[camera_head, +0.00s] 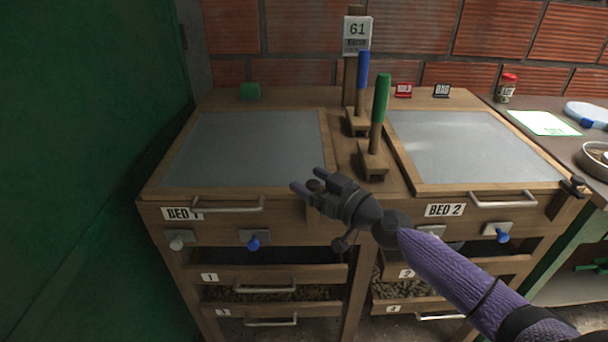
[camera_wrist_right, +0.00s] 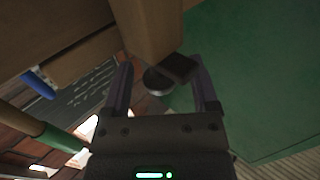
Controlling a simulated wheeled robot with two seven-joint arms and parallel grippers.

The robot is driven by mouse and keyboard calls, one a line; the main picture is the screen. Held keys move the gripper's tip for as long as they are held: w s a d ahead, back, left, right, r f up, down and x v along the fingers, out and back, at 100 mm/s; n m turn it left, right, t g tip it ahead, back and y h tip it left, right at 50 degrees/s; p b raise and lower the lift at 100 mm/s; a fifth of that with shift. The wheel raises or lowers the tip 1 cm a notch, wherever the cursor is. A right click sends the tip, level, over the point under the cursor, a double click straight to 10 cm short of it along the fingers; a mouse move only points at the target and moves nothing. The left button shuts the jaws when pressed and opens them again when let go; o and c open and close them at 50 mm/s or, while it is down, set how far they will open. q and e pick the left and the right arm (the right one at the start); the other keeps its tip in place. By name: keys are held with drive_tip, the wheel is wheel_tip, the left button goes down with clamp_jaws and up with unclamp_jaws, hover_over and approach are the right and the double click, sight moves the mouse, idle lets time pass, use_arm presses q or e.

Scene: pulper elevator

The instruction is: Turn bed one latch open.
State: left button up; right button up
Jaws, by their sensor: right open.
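Bed one is the left tray bed, with a grey top (camera_head: 245,148), a "BED 1" label (camera_head: 182,213) and a long bar handle (camera_head: 228,204). My right gripper (camera_head: 309,181) is open, above the front right corner of bed one and pointing left. The right wrist view shows a dark block with a round silver part (camera_wrist_right: 158,82) between or beyond the open fingers; I cannot tell whether it is the latch. No contact is visible. My left gripper is out of view.
Bed two (camera_head: 470,145) stands to the right, with a dark clamp-like piece (camera_head: 573,187) at its right end. A green-handled tool (camera_head: 380,100) and a blue-handled tool (camera_head: 362,75) stand between the beds. A green wall (camera_head: 80,150) closes the left side. Drawers (camera_head: 275,275) lie below.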

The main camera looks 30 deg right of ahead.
drive_tip(key=shift+w+a, duration=0.15)
drive_tip(key=shift+w, duration=0.6)
